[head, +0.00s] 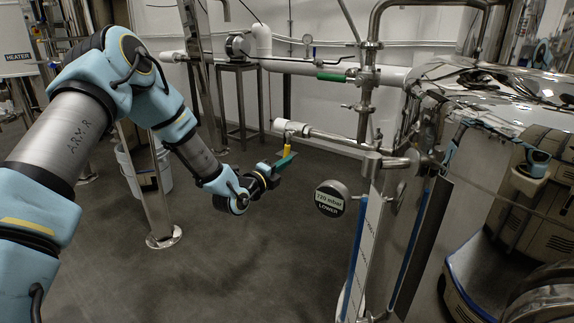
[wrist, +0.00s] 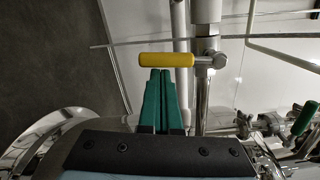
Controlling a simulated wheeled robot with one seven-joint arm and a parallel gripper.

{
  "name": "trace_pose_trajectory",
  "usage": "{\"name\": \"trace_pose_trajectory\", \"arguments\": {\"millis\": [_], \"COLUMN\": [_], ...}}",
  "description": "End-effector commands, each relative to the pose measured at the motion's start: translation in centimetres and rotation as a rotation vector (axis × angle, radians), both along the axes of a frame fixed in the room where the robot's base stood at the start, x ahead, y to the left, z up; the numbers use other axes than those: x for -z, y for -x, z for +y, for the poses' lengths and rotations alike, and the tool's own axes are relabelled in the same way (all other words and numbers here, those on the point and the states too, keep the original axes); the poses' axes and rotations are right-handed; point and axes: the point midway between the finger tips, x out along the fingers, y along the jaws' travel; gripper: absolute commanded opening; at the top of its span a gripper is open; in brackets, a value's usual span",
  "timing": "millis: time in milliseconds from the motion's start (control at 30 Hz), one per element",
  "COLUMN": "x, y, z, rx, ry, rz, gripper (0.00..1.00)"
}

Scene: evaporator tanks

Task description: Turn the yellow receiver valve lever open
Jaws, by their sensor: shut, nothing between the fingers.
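The yellow valve lever (wrist: 166,60) lies crosswise in the wrist view, its right end joined to a steel valve fitting (wrist: 208,60) on a pipe. In the head view the yellow lever (head: 289,155) hangs below the white-and-steel pipe (head: 310,133), partly hidden by my fingers. My gripper (wrist: 160,71) has green fingers that are together and empty. Its tips point at the lever's middle, just below it in the wrist view; I cannot tell whether they touch. In the head view my gripper (head: 289,158) is at the lever's lower end.
A polished steel tank (head: 480,130) fills the right side. A round sign (head: 331,198) reading "120 mbar LOWER" stands right of my gripper. A green handle (head: 331,77) sits on the pipework behind. A white bucket (head: 143,165) stands at left. The floor below my gripper is clear.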

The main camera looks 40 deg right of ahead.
Motion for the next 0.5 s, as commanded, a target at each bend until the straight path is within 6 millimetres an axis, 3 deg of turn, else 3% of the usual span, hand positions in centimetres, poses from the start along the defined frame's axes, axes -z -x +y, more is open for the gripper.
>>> {"name": "trace_pose_trajectory", "arguments": {"millis": [500], "x": [0.2], "y": [-1.6], "z": [0.3], "rx": [-0.004], "ry": [-0.044], "rz": [-0.180], "gripper": [0.00]}}
